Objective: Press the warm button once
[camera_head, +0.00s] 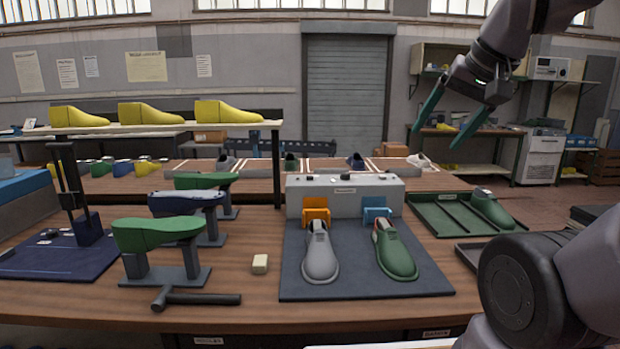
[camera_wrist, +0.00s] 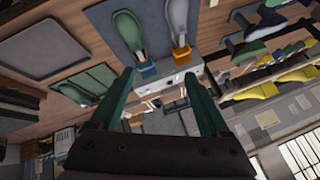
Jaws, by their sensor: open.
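A pale grey control box (camera_head: 345,195) stands at the back of a dark mat in the head view, with a small label and small dark controls (camera_head: 345,177) on its top. Which control is the warm button cannot be read. An orange holder (camera_head: 316,211) and a blue holder (camera_head: 377,214) sit at its front. My gripper (camera_head: 435,138) is open and empty, raised in the air to the right of the box and apart from it. In the wrist view the box (camera_wrist: 158,84) shows beyond my open fingers (camera_wrist: 160,76).
A grey shoe (camera_head: 320,258) and a green shoe (camera_head: 396,255) lie on the mat (camera_head: 350,288). Green and blue lasts on stands (camera_head: 160,235) and a hammer-like tool (camera_head: 195,299) are at left. A yellow-last shelf (camera_head: 230,127) rises behind. A green tray (camera_head: 450,218) lies at right.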

